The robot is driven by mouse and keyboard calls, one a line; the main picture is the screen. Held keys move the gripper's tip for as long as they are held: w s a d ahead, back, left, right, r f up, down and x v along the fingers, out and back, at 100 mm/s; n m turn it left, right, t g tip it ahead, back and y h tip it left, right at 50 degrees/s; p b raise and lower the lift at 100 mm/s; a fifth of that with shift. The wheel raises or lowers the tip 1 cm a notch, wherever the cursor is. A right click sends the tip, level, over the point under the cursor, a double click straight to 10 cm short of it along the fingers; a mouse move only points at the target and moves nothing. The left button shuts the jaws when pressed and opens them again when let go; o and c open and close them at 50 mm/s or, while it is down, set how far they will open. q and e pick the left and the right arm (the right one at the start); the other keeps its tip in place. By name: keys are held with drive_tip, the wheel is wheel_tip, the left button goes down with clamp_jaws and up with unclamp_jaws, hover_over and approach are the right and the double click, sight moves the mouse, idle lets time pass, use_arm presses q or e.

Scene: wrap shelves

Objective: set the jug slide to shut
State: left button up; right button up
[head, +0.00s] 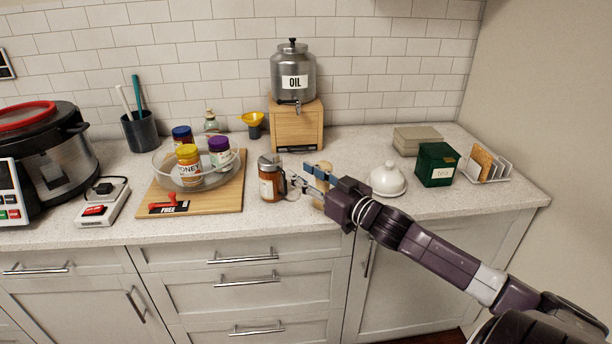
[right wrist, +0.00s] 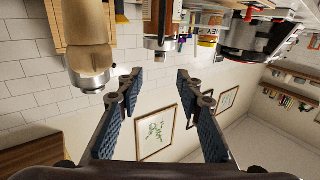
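The jug (head: 270,180), with amber contents, a pale label, a metal top and a dark handle on its right side, stands upright on the counter just right of the wooden board. The slide's position cannot be made out. My right gripper (head: 302,182) is just right of the jug, its fingers pointing towards the handle side; whether they touch it is unclear. In the right wrist view, which is upside down, the fingers (right wrist: 158,78) are apart with nothing between them, and what looks like the jug (right wrist: 160,22) shows beyond them. My left gripper is out of view.
A wooden mill-like object (head: 325,170) stands close behind my right gripper, partly hidden. The oil dispenser (head: 293,75) stands on a wooden box behind. A board (head: 222,200) with a glass bowl of jars lies left. A white domed dish (head: 387,181) and green tea box (head: 436,165) stand right.

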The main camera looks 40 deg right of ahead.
drive_tip(key=shift+s, duration=0.4)
drive_tip(key=shift+c, duration=0.5)
